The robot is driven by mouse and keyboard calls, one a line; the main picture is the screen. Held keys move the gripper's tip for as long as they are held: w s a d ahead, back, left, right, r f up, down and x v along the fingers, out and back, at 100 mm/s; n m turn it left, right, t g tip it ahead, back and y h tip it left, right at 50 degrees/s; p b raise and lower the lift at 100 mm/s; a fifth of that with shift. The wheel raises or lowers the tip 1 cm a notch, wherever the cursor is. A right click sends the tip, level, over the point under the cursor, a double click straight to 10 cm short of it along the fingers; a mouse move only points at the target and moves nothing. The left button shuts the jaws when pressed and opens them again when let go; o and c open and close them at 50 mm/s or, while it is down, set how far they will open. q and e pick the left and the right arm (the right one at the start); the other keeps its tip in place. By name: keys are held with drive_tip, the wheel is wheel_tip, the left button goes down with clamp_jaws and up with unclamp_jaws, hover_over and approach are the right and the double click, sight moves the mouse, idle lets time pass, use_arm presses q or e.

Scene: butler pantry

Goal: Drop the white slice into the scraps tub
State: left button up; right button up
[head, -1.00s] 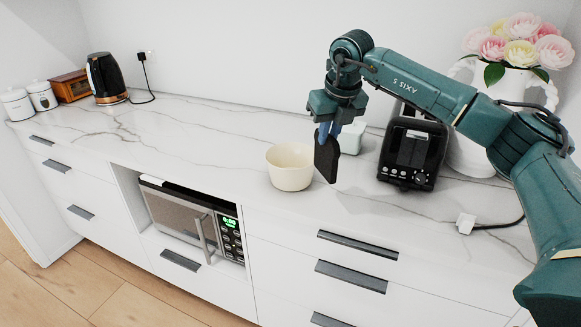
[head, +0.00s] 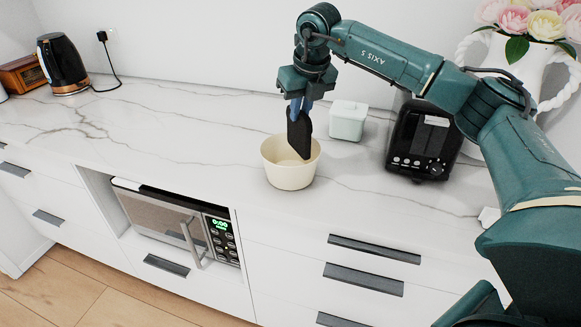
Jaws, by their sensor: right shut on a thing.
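My right gripper (head: 300,106) points down and is shut on a slice (head: 300,136). The slice looks nearly black in the head view, not white, and hangs upright from the fingers. Its lower end is over the opening of a round cream tub (head: 287,176), inside the rim's outline in the picture. I cannot tell whether the slice touches the tub. The tub stands upright on the marble counter, and the part of its inside that shows looks empty. No white slice shows. My left gripper is not in view.
A pale mint lidded box (head: 347,121) stands right of the tub. A kettle (head: 62,62) is far left. The counter (head: 180,130) left of the tub is clear.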

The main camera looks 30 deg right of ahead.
sight(300, 123)
wheel_tip(300, 123, down, 4)
drive_tip(key=shift+r+b, duration=0.25)
drive_tip(key=shift+b, duration=0.7)
drive_tip(key=shift+f, duration=0.15)
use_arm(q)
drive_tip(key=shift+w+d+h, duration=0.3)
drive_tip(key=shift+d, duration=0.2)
use_arm(e)
drive_tip(key=o, duration=0.8)
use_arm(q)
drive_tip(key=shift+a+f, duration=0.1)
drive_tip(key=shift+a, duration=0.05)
use_arm(e)
drive_tip(key=shift+r, duration=0.35)
use_arm(q)
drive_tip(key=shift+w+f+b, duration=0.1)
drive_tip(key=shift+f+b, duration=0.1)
drive_tip(key=shift+b, duration=0.2)
use_arm(e)
drive_tip(key=v, duration=1.2)
drive_tip(key=shift+s+r, duration=0.2)
drive_tip(key=shift+r, duration=0.05)
drive_tip(key=shift+a+f, duration=0.1)
drive_tip(key=shift+a, duration=0.05)
